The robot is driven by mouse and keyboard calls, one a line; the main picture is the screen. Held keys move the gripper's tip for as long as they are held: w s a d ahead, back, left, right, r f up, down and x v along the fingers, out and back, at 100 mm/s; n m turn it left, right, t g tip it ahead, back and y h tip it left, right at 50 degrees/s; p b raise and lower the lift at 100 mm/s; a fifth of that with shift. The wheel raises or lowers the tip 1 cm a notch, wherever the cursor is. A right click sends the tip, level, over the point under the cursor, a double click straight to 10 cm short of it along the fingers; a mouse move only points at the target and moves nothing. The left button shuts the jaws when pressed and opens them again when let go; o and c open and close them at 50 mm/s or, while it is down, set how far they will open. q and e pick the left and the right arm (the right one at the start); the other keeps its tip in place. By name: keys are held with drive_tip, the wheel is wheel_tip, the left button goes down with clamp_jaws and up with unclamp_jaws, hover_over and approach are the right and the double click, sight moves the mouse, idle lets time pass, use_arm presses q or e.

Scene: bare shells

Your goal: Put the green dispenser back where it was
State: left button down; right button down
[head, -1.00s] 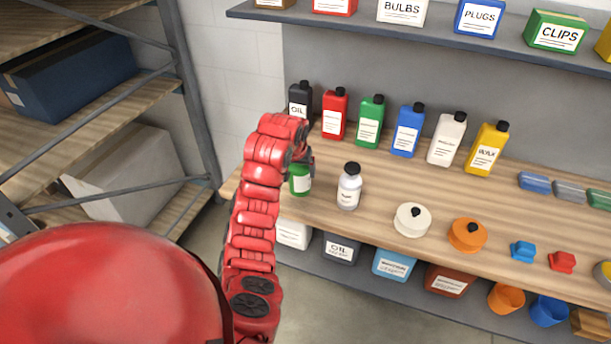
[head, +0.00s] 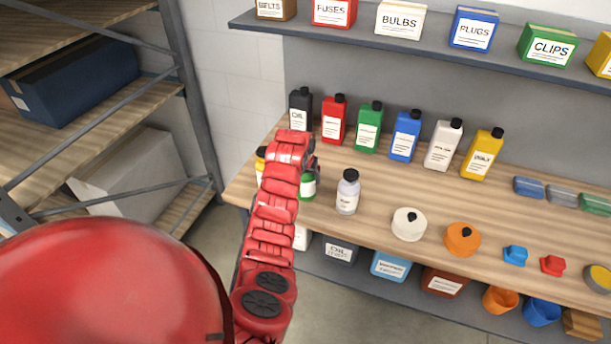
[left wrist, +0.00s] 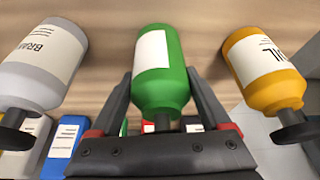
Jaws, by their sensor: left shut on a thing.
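The green dispenser (head: 308,187), with a white label, is on or just above the wooden shelf (head: 375,215), mostly hidden by my left arm in the head view. My left gripper (head: 310,172) is shut on it. In the left wrist view the green dispenser (left wrist: 160,80) sits between the two fingers of the gripper (left wrist: 159,82). A white-grey bottle with a black cap (head: 347,193) stands to its right. A yellow bottle (head: 260,165) stands to its left, partly behind my arm. I cannot tell whether the dispenser's base touches the wood. My right gripper is not in view.
A row of bottles, including black (head: 299,108), red (head: 333,120) and green (head: 369,127), stands behind. A white round container (head: 407,226) and an orange one (head: 462,240) are to the right. Boxes line the upper shelf (head: 400,58). A side rack (head: 120,120) is at left.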

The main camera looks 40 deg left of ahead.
sight(304, 175)
use_arm(q)
unclamp_jaws()
drive_tip(key=shift+r, duration=0.15)
drive_tip(key=shift+r, duration=0.3)
drive_tip(key=b+v, duration=0.2)
drive_tip(key=v, duration=0.2)
drive_tip(key=shift+s, duration=0.15)
drive_tip(key=p+v, duration=0.1)
drive_tip(key=v, duration=0.6)
drive_tip(key=shift+s, duration=0.1)
